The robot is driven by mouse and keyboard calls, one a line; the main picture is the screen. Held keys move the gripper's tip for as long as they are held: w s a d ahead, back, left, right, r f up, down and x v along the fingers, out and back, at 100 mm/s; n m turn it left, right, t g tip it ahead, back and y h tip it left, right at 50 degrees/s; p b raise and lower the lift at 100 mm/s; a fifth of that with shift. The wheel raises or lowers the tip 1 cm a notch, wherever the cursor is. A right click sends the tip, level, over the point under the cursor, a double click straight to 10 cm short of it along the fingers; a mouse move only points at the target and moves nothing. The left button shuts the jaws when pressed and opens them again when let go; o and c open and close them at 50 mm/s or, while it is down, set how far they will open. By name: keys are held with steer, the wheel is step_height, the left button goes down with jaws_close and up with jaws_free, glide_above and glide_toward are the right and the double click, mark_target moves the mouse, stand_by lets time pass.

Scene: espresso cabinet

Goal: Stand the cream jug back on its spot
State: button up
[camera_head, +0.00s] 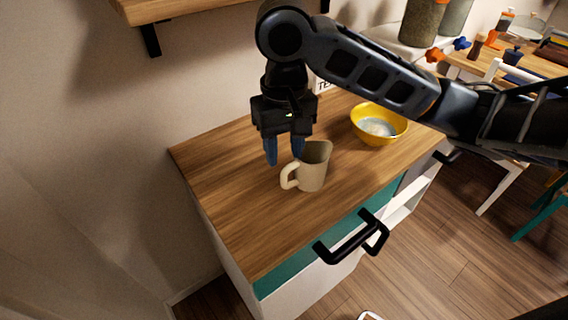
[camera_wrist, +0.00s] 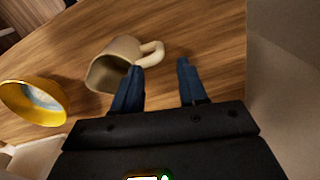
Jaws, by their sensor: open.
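No marked spot for the jug can be made out.
A yellow bowl (camera_head: 379,124) with pale contents stands right of the jug, near the back. A labelled box (camera_head: 324,84) is partly hidden behind my arm. A wall shelf (camera_head: 170,8) hangs above. Black handles (camera_head: 352,238) stick out at the cabinet front. The left of the top is clear.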

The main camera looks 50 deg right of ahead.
steer(key=shift+r, duration=0.95)
steer(key=shift+a, duration=0.1)
